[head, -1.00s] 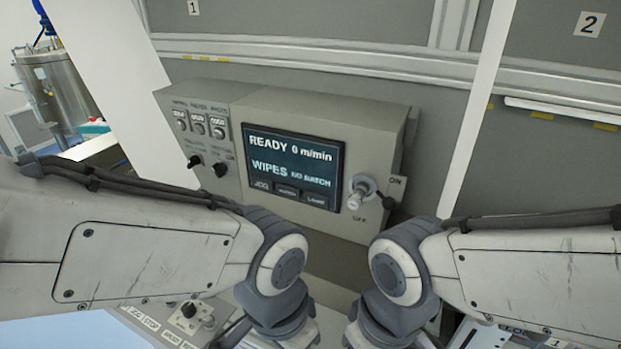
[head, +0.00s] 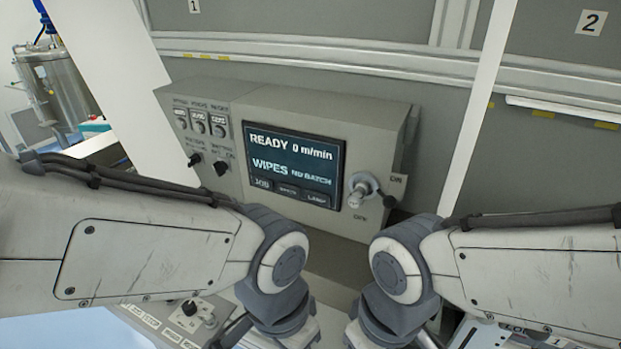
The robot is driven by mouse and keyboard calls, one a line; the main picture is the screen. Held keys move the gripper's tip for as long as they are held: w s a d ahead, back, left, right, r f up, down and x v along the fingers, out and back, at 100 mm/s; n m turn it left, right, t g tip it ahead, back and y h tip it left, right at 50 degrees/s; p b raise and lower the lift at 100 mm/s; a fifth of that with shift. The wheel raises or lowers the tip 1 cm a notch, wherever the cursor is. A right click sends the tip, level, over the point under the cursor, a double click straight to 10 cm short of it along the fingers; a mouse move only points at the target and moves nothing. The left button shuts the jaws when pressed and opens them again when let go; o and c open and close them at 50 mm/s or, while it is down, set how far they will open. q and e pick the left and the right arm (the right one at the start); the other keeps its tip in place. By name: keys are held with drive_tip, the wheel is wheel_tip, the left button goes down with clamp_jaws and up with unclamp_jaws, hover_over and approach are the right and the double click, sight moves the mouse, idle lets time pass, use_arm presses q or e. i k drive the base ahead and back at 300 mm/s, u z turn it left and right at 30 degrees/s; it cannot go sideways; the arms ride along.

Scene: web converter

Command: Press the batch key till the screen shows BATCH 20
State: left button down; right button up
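The screen (head: 294,165) on the grey control box reads READY 0 m/min, WIPES and NO BATCH. Along its lower edge sit three keys; the left one reads JOB (head: 262,184), the right one LAMP (head: 316,198). The middle key (head: 288,191) has blurred lettering, probably the batch key. My left and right arms come in from the two sides below the box. Their grippers are out of sight below the picture or behind the arm links.
A rotary switch (head: 357,195) marked ON and OFF sticks out right of the screen. Small dials (head: 198,124) and black knobs (head: 220,167) are on the left part of the box. A lower panel with a black knob (head: 189,308) shows below my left arm.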

sight(285, 189)
drive_tip(key=k, duration=1.35)
drive_tip(key=z, duration=0.35)
drive_tip(key=i, duration=0.8)
drive_tip(key=z, duration=0.15)
